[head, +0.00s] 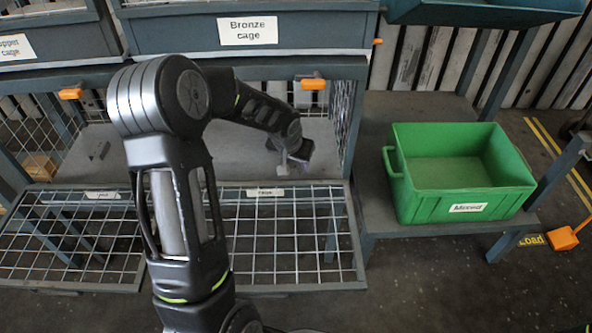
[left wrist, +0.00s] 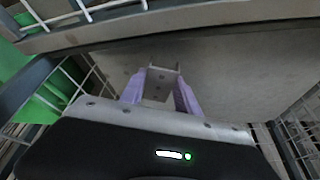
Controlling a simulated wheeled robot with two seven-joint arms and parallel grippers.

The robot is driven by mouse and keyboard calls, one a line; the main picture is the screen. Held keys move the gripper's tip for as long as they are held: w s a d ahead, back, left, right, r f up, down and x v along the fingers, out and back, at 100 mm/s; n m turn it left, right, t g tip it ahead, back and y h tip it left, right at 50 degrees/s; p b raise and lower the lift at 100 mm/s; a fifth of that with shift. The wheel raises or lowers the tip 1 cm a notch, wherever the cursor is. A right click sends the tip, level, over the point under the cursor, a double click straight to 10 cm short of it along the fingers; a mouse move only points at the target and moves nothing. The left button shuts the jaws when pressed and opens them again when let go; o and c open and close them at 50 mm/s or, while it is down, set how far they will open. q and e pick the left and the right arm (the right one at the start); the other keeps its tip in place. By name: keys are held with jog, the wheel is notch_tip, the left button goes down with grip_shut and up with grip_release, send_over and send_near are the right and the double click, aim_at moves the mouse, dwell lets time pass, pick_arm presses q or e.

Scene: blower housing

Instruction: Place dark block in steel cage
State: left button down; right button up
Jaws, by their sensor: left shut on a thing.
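My left gripper (head: 300,160) reaches into the open lower compartment on the right of the rack, just above its grey floor. In the left wrist view its lilac fingers (left wrist: 160,95) are shut on a small dark-grey block (left wrist: 158,84). In the head view the block is mostly hidden by the gripper. The compartment's mesh door (head: 290,245) is folded down flat in front, with a small label (head: 265,192) too blurred to read fully. I cannot tell if the block touches the floor. My right gripper is not in view.
A green bin (head: 460,195) labelled Mixed stands on the right shelf. Above is a closed-front bin labelled Bronze cage (head: 180,35). A mesh side wall is right of the gripper.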

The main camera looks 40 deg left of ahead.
aim_at(295, 167)
pick_arm(q)
jog(key=shift+f+b, duration=0.6)
jog(key=shift+f, duration=1)
jog(key=shift+f, duration=0.15)
jog(key=c, duration=0.9)
grip_release()
jog(key=shift+r, duration=0.25)
jog(key=p+v, duration=0.4)
jog(key=v, duration=0.8)
jog(key=shift+f, duration=0.1)
